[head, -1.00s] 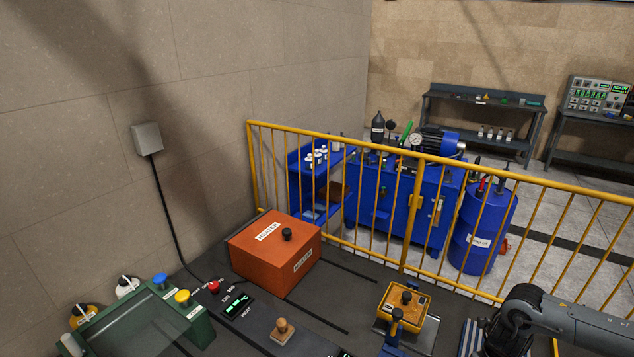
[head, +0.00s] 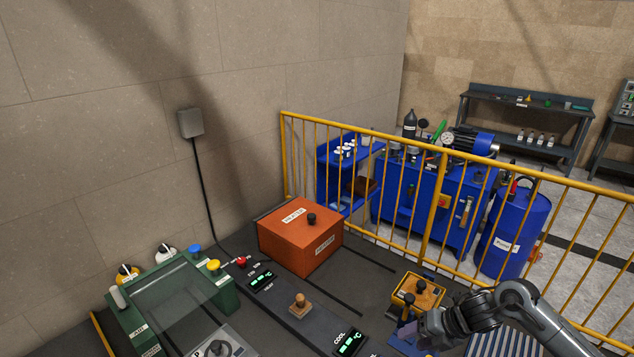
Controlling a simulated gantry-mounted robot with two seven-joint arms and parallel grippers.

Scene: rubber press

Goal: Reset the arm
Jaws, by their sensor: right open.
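My right arm comes in from the lower right in the head view, and its gripper (head: 432,325) is low in the picture, open. It is just below and in front of the yellow box (head: 418,290) with a dark knob on top. A dark-knobbed blue lever (head: 407,307) stands close to the left of the gripper. I cannot tell whether the gripper touches anything. My left gripper does not show.
An orange heater box (head: 290,248) stands at the bench's back. A green machine (head: 222,291) with coloured knobs is at the left. A wooden-handled stamp (head: 299,306) sits between them. A yellow railing (head: 433,222) runs behind the bench, with blue machinery (head: 400,195) beyond.

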